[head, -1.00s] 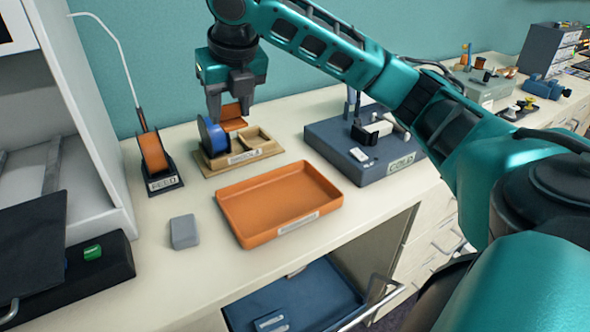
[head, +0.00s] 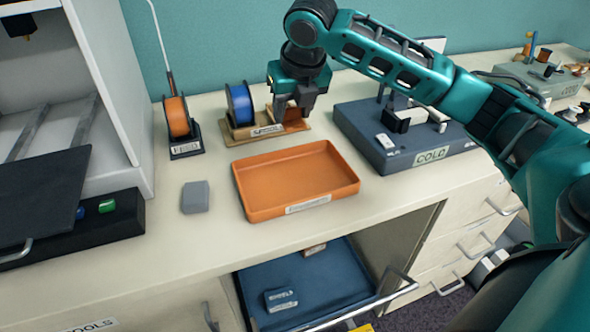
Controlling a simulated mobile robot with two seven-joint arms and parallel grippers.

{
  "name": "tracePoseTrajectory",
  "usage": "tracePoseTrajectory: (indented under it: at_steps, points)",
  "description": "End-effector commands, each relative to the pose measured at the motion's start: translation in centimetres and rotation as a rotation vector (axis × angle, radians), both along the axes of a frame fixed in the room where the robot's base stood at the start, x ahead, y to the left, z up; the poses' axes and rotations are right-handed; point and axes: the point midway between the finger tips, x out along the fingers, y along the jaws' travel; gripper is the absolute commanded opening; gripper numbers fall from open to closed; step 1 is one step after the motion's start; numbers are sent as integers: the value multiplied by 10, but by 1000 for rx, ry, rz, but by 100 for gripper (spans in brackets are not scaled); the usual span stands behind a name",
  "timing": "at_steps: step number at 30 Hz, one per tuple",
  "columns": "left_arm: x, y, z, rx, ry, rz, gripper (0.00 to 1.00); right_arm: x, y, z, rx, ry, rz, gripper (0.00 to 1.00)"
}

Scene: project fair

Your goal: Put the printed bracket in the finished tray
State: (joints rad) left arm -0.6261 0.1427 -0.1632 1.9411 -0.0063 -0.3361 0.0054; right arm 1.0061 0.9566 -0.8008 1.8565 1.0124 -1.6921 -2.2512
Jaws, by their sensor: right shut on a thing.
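My right gripper (head: 294,110) reaches down over the wooden holder (head: 240,134) at the back of the bench. An empty orange tray (head: 300,178) with a white label stands in front of the holder; the label is too small to read. My left gripper is not in view.
A blue spool (head: 239,103) stands in the holder's left part. An orange spool (head: 176,117) on a stand is further left. A grey block (head: 195,197) lies left of the tray. A blue-grey box (head: 400,150) marked COLD stands right. An open blue drawer (head: 325,275) is below.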

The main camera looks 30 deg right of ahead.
Motion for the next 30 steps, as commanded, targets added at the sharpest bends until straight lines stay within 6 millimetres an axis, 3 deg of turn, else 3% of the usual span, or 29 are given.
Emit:
tracePoseTrajectory:
  at_steps: [1, 3, 9, 19, 25, 30]
  points:
    - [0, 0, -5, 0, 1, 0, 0, -1, 0, -19, -2, 7, 0, 18]
    - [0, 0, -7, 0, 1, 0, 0, -1, -1, -37, -2, 6, 0, 18]
    - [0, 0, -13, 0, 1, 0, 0, -1, 0, -84, -1, 3, 0, 18]
    - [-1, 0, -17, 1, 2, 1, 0, -1, 0, -113, -1, 1, 1, 18]
    - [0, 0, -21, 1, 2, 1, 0, -1, 0, -143, 0, 2, 0, 18]
    - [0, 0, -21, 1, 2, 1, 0, 0, 0, -145, 0, -2, 0, 18]
